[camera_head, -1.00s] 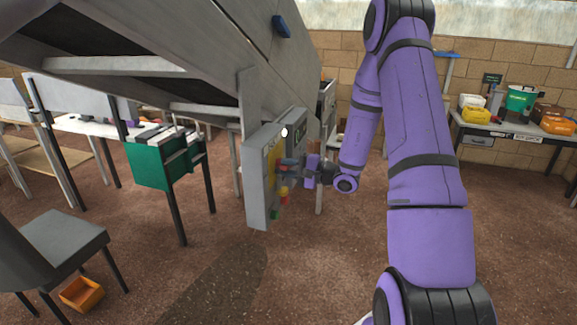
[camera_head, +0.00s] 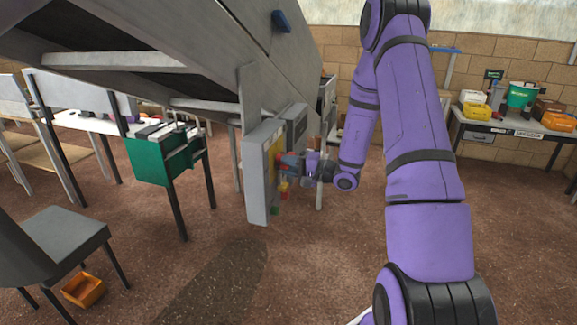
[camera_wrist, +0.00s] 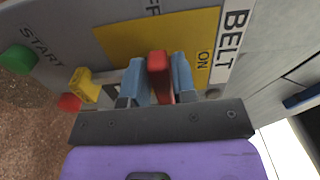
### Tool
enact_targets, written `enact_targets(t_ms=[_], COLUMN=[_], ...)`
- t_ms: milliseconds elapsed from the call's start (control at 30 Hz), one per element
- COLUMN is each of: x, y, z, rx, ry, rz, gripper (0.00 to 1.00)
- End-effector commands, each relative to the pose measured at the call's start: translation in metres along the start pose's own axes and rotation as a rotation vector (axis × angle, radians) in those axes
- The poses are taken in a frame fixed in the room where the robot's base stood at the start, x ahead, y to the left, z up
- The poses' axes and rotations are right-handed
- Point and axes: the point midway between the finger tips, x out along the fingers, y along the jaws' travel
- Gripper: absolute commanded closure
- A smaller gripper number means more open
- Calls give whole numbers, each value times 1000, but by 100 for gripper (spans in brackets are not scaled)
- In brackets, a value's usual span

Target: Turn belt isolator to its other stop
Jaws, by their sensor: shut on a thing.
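The belt isolator has a red handle (camera_wrist: 158,64) in front of a yellow plate (camera_wrist: 122,43) on the grey control box (camera_head: 260,180). ON is printed on the plate right of the handle in the wrist view; partly cut-off lettering shows at the top edge. A white BELT label (camera_wrist: 230,45) runs beside the plate. My gripper (camera_wrist: 158,78) is shut on the red handle, one blue finger on each side. In the head view my gripper (camera_head: 287,162) is at the box's front face. The handle's pivot is hidden behind my fingers.
A green START button (camera_wrist: 18,59), a yellow knob (camera_wrist: 84,84) and a red button (camera_wrist: 69,102) sit close to my gripper's left in the wrist view. The conveyor frame (camera_head: 215,50) slopes above the box. A grey display (camera_head: 297,130) is dark.

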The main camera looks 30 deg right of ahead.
Motion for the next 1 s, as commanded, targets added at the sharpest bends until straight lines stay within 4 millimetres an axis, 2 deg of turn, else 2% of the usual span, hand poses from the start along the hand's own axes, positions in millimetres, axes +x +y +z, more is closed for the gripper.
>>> enact_targets(t_ms=[67,100,167,433,567,1000], x=[-1,-1,-1,-1,-9,-85], y=[1,1,1,1,1,0], z=[0,0,0,0,0,0], rx=[2,3,3,2,2,2], ry=[0,0,0,0,2,4], rz=[3,3,3,2,2,2], gripper=[98,65,55,55,55,55])
